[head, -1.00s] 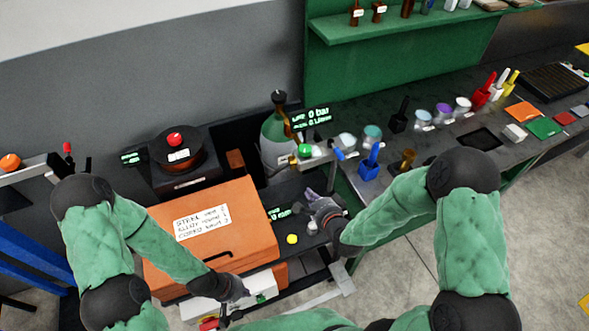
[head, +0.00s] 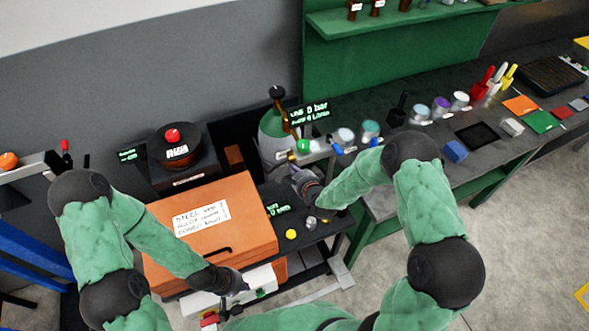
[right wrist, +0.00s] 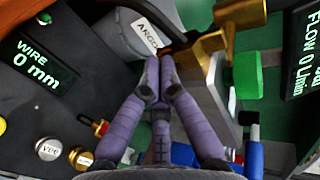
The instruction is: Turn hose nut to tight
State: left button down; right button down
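In the right wrist view, a brass fitting (right wrist: 208,43), apparently the hose nut, sits on the regulator assembly, just right of my right fingertips. A larger brass part (right wrist: 240,12) is above it. My right gripper (right wrist: 160,64) has its purple fingertips drawn close together, with nothing visible between them. The nut is not clear there. My left gripper (head: 236,284) is low by the orange case; its fingers are too small to read.
The orange case (head: 240,235) fills the bench left of my right gripper. Cans and tools line the dark bench at right. Small knobs (right wrist: 50,149) are at lower left in the wrist view.

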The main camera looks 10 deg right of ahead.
dwell(0.3)
jog(key=w+t+b, duration=0.1)
jog(key=t+b, duration=0.1)
jog(key=b, duration=0.4)
jog(key=shift+w+f, duration=0.1)
